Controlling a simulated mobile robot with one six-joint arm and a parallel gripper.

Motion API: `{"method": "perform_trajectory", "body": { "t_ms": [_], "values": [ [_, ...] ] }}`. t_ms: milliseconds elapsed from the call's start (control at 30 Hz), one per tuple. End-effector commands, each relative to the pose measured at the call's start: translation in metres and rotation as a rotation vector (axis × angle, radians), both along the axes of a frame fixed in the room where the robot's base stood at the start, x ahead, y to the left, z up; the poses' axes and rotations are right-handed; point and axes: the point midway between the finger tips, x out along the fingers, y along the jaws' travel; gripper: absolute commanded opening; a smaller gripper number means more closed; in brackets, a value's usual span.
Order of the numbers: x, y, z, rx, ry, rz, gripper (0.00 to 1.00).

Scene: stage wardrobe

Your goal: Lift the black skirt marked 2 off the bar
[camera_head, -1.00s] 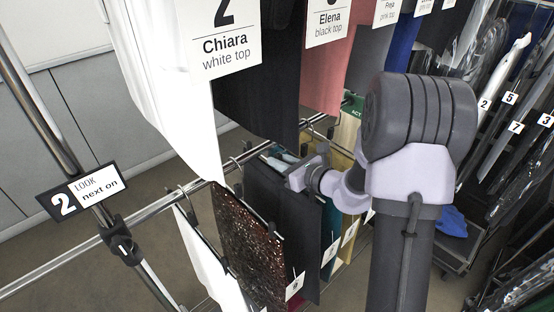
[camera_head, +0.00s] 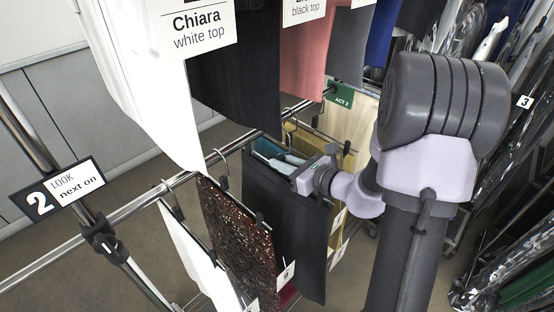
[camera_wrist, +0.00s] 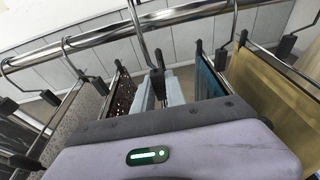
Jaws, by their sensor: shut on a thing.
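The black skirt (camera_head: 290,225) hangs below my gripper (camera_wrist: 159,92) in the head view. The gripper's two pale fingers are shut on the stem of a hanger hook (camera_wrist: 140,35). In the wrist view this hook rises in front of the metal bar (camera_wrist: 185,16); its top is cut off, so I cannot tell whether it still touches the bar. The bar also shows in the head view (camera_head: 125,210). No number is readable on the black skirt. In the wrist view my gripper body hides most of the skirt.
A brown sequinned skirt (camera_head: 236,238) and a white garment (camera_head: 195,260) hang left of the black skirt. A teal skirt (camera_wrist: 208,82) and a yellow one (camera_wrist: 270,95) hang on the other side. Long tops (camera_head: 145,70) hang close above. A sign (camera_head: 57,190) is fixed to the rack post.

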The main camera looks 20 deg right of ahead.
Motion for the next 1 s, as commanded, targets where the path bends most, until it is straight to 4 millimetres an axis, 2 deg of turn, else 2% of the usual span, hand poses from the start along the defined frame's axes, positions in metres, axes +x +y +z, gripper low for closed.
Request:
{"method": "perform_trajectory", "body": {
  "t_ms": [467,1000],
  "values": [
    [-0.008,-0.004,0.0,0.001,-0.001,-0.001,0.0],
    [-0.086,-0.037,0.0,0.001,-0.001,-0.004,0.0]
  ]
}}
